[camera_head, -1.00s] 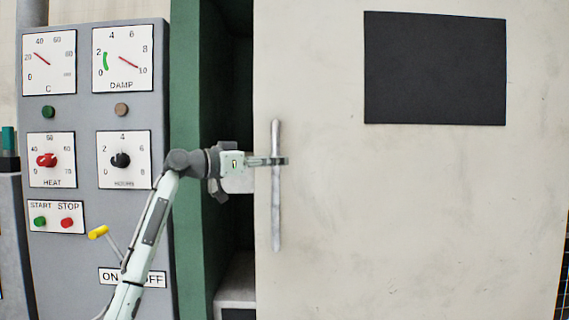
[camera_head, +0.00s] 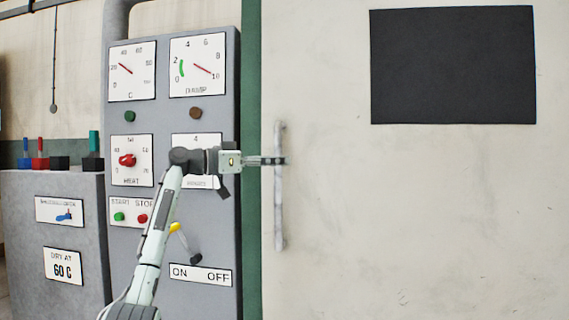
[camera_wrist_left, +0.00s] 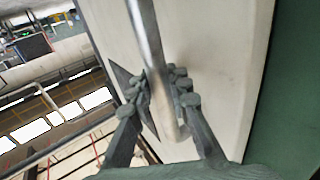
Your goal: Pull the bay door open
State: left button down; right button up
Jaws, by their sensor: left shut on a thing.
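The bay door (camera_head: 420,220) is a large pale, scuffed panel with a dark rectangle on its upper part. Its long grey vertical bar handle (camera_head: 279,215) stands near the left edge. My left gripper (camera_head: 279,161) reaches in from the left and is shut on the handle at its upper half. In the left wrist view, the metal handle (camera_wrist_left: 147,35) passes between the two dark fingers (camera_wrist_left: 163,92). The door's left edge overlaps the green frame (camera_head: 251,200), and I cannot tell from the head view how wide the door stands. My right gripper is not in view.
Further left is a grey console (camera_head: 80,215) with coloured levers on top. The wrist view shows windows (camera_wrist_left: 60,115) beyond the door.

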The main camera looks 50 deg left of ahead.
pick_arm(q)
jog(key=c, duration=1.4)
grip_release()
jog(key=shift+s, duration=0.1)
jog(key=v, duration=1.2)
